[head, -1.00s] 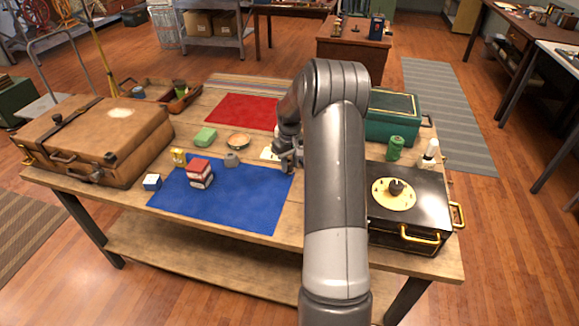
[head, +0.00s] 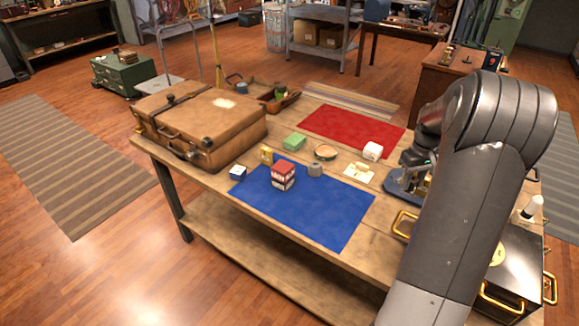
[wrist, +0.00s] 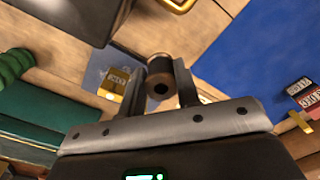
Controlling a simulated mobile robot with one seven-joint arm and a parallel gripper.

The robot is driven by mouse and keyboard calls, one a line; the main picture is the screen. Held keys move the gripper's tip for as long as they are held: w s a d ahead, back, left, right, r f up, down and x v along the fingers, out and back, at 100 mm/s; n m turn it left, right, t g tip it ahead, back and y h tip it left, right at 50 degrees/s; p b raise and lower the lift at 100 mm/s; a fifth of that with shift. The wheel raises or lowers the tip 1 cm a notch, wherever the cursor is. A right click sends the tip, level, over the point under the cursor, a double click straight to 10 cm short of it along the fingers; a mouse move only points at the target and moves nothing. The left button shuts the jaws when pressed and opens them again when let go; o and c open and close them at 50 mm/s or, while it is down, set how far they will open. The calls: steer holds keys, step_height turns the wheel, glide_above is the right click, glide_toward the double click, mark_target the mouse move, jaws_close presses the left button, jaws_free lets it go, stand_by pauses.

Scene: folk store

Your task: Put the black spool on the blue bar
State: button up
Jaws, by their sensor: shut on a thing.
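My gripper (wrist: 160,72) is shut on a small dark spool with brown rims (wrist: 159,88), held between the two fingers in the wrist view. In the head view my gripper (head: 408,178) is low over the table's right part, and the spool cannot be made out there. A flat blue-grey piece (wrist: 93,72) with a gold labelled block (wrist: 115,84) shows beyond the left finger in the wrist view. A blue piece (head: 399,186) also shows under my gripper in the head view. I cannot tell for sure that this is the blue bar, or whether the spool touches it.
A black case (head: 515,262) stands right, a brown suitcase (head: 205,115) left.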

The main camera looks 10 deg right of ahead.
steer(key=w+a+r, duration=0.1)
steer(key=w+a, duration=0.8)
steer(key=w, duration=0.1)
steer(key=n, duration=0.2)
glide_above(238, 170)
step_height(238, 170, down, 4)
steer(key=shift+s+d+r, duration=0.1)
steer(key=shift+s+d, duration=0.05)
steer(key=shift+a+f, duration=0.2)
steer(key=shift+f, duration=2)
